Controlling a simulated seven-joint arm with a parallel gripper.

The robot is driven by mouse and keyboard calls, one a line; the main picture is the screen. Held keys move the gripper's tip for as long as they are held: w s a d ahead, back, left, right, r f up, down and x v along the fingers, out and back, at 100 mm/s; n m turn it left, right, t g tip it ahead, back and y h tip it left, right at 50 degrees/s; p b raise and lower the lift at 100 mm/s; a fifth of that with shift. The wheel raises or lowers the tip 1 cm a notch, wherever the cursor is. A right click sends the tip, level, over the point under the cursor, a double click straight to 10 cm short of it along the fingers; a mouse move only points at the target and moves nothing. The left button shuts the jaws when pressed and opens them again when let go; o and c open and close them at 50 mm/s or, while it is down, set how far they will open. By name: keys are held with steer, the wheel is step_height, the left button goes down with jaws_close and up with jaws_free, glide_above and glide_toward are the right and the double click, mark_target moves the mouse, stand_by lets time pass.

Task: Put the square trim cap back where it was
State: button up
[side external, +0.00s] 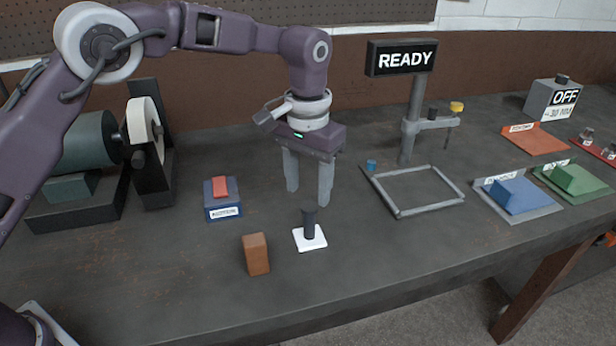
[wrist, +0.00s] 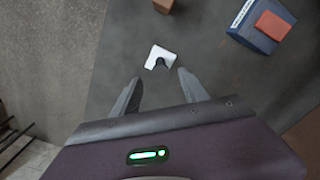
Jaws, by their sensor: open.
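The likely square trim cap (side external: 309,245) is a flat white square plate with a dark upright post standing on it. It rests on the bench top, and it also shows in the wrist view (wrist: 158,55), partly hidden there by the post. My gripper (side external: 309,197) is open and empty, with its fingers pointing down. It hangs above and slightly behind the cap in the side view, apart from it. In the wrist view the fingertips (wrist: 159,78) lie either side of a line just below the cap. Where the cap was before cannot be told.
A brown block (side external: 256,255) stands left of the cap. A blue box with a red top (side external: 222,212) is behind it. A grey rod frame (side external: 392,208) lies right, by a post with a READY sign (side external: 402,57). Blue (side external: 522,195) and green (side external: 580,178) blocks sit far right.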

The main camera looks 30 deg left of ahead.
step_height(320, 180, up, 2)
steer(key=shift+r, duration=0.15)
steer(key=shift+s+a+r, duration=0.1)
steer(key=shift+a+r, duration=0.05)
steer(key=shift+r, duration=0.3)
steer(key=s+a+r+t, duration=0.3)
steer(key=s+a+r, duration=0.7)
steer(key=s+r, duration=0.3)
steer(key=s+a+f+t, duration=0.1)
steer(key=s+a+f, duration=0.1)
steer(key=s, duration=0.7)
steer(key=s+a+f+n+t, duration=0.1)
steer(key=s+a+f, duration=0.2)
steer(key=s, duration=0.6)
steer(key=shift+s+a+f+t, duration=0.2)
steer(key=shift+a+t, duration=0.1)
steer(key=shift+a, duration=0.1)
